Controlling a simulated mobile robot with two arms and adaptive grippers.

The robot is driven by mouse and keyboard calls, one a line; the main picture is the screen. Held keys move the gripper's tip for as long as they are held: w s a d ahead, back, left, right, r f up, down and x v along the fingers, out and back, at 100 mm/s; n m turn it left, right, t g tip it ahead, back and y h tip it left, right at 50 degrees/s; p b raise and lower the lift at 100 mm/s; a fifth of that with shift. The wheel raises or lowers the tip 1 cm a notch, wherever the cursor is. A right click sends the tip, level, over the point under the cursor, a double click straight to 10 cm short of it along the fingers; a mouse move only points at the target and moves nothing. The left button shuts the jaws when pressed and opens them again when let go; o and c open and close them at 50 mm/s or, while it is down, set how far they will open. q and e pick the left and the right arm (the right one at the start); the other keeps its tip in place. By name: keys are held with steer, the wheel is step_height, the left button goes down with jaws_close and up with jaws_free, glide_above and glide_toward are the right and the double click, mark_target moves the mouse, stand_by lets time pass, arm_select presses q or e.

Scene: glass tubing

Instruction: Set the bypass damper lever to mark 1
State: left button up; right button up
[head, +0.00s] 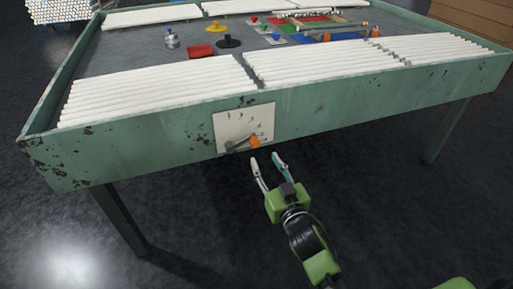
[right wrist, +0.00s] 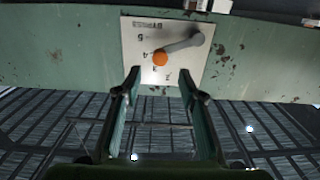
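The bypass damper panel is a pale plate (head: 233,126) on the green front side of the table. It also shows in the right wrist view (right wrist: 140,24), upside down, with printed marks too small to read surely. Its grey lever (head: 238,146) runs from a pivot at the lower left to an orange knob (head: 255,141) at the right in the head view. The knob also shows in the right wrist view (right wrist: 160,58). My right gripper (head: 264,158) is open and empty, just below the knob; in the wrist view the knob lies beyond the gap between the fingertips (right wrist: 160,78). My left gripper is out of view.
The table's green front side (head: 340,108) stretches to both sides of the panel. White tubes (head: 160,88) lie in rows on top, with coloured pieces, a red block (head: 201,51) and a glass bottle (head: 172,39) behind. Dark floor lies open below, between the table legs (head: 118,218).

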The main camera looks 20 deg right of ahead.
mark_target(257, 145)
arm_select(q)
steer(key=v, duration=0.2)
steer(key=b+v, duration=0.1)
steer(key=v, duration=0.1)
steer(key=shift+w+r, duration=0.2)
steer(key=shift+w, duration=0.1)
arm_select(e)
steer(key=w, duration=0.8)
steer(key=shift+w+a+f, duration=0.1)
steer(key=shift+w+a, duration=0.05)
steer(key=shift+w, duration=0.05)
jaws_close()
